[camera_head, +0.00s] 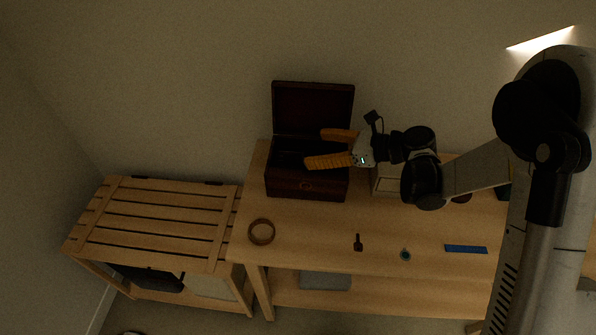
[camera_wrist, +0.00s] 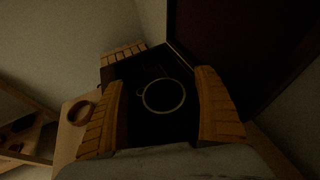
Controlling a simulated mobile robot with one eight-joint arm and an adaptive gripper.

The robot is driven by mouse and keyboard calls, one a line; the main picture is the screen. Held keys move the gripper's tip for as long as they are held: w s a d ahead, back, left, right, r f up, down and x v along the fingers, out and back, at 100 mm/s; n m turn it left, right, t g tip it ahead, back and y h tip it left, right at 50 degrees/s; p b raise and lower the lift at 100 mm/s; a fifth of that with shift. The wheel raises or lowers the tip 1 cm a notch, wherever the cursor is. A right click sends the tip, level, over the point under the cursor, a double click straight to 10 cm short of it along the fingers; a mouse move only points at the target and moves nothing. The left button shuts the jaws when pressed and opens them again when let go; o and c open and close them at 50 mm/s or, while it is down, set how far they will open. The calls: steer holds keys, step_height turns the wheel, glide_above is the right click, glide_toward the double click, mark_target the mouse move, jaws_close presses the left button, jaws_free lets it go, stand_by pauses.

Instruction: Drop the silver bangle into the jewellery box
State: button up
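The jewellery box (camera_head: 290,188) is dark reddish brown and stands at the back of the table with its lid (camera_head: 313,108) up. My gripper (camera_head: 334,148) is over the box opening, its two orange ridged fingers apart. In the wrist view the fingers of my gripper (camera_wrist: 162,108) stand apart on either side of a thin pale ring, seemingly the silver bangle (camera_wrist: 164,113). The ring shows against the dark box interior and touches neither finger. I cannot tell its exact depth in the box. The head view does not show it.
A brown ring (camera_head: 251,235) lies at the table's (camera_head: 320,225) front left. A small dark item (camera_head: 358,242), a small round teal item (camera_head: 405,255) and a blue strip (camera_head: 466,249) lie along the front. A slatted bench (camera_head: 150,218) stands left.

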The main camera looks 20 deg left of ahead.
steer(key=shift+d, duration=0.1)
steer(key=v, duration=1.1)
steer(key=shift+d+r, duration=0.2)
steer(key=shift+d, duration=0.2)
steer(key=s+d+r+n+t+h, duration=0.3)
steer(key=s+d+n+h, duration=0.3)
steer(key=s+d+n, duration=0.3)
steer(key=s+d+r+n+t+h, duration=0.3)
steer(key=s+d+n+h, duration=0.4)
steer(key=d, duration=0.6)
steer(key=s+n, duration=0.2)
steer(key=s, duration=0.1)
steer(key=shift+d+n, duration=0.35)
steer(key=shift+n, duration=0.05)
